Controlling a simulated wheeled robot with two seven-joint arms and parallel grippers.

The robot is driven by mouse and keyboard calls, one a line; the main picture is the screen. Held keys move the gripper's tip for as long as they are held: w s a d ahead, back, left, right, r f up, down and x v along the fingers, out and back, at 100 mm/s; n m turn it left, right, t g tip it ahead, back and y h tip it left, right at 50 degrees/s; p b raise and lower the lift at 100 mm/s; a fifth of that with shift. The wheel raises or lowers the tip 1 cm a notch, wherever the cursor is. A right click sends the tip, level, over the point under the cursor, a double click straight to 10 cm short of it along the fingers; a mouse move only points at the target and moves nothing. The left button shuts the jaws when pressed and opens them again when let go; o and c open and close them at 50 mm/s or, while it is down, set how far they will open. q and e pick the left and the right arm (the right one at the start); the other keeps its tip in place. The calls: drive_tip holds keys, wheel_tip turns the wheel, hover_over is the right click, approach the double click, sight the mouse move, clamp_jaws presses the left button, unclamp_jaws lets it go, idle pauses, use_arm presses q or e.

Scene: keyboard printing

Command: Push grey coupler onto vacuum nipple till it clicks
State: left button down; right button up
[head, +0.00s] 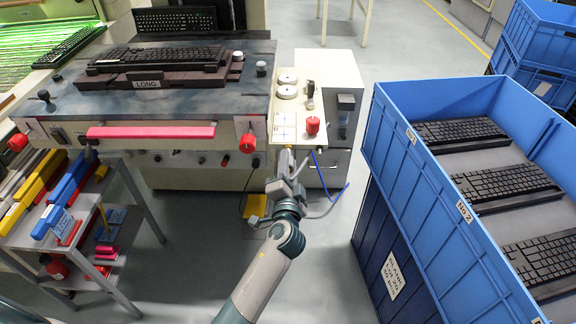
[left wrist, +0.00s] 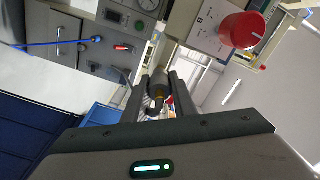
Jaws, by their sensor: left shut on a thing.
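My left gripper (head: 287,158) reaches up to the front edge of the beige control panel, just below and left of the red knob (head: 312,126). In the left wrist view its two dark fingers (left wrist: 160,95) are closed around a small dark grey cylindrical piece, which looks like the grey coupler (left wrist: 158,85). A grey hose (head: 325,211) loops beside the gripper in the head view. The vacuum nipple cannot be made out, and I cannot tell whether the coupler touches it. My right gripper is not in view.
The printing machine (head: 60,105) with a keyboard in its fixture stands left of the gripper. A blue hose (head: 335,182) hangs right of it, in front of the cabinet (head: 327,165). Blue crates (head: 415,170) with keyboards stand at right. A tool cart (head: 110,215) stands at left. Floor between is clear.

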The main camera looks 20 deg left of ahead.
use_arm(q)
drive_tip(key=shift+w+a, duration=0.1)
drive_tip(key=shift+w, duration=0.2)
drive_tip(key=shift+w+a, duration=0.1)
drive_tip(key=shift+w, duration=0.25)
drive_tip(key=c, duration=1.4)
unclamp_jaws()
drive_tip(key=v, duration=0.6)
